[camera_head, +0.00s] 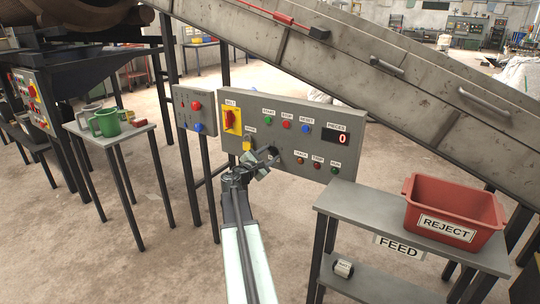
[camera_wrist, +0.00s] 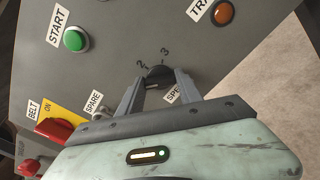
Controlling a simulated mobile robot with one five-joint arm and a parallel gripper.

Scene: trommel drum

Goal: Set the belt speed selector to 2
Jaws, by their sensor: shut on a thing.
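The speed selector is a black knob (camera_wrist: 158,75) on the grey control panel (camera_head: 350,118). In the wrist view the numbers 2 and 3 show beside it, with 2 to the left of 3, and a partly covered label starting "SPE". My gripper (camera_wrist: 158,84) has one finger on each side of the knob and is shut on it. Which number the knob points to I cannot tell. In the head view my gripper (camera_head: 268,160) is at the panel's lower middle and hides most of the knob.
The red BELT switch (camera_head: 229,118) on its yellow plate is left of the knob. The green START button (camera_wrist: 76,39) and orange TRACK lamp (camera_wrist: 223,13) are near. A FEED table (camera_head: 345,205) with a red REJECT bin (camera_head: 458,200) stands right. A conveyor (camera_head: 350,70) slopes behind.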

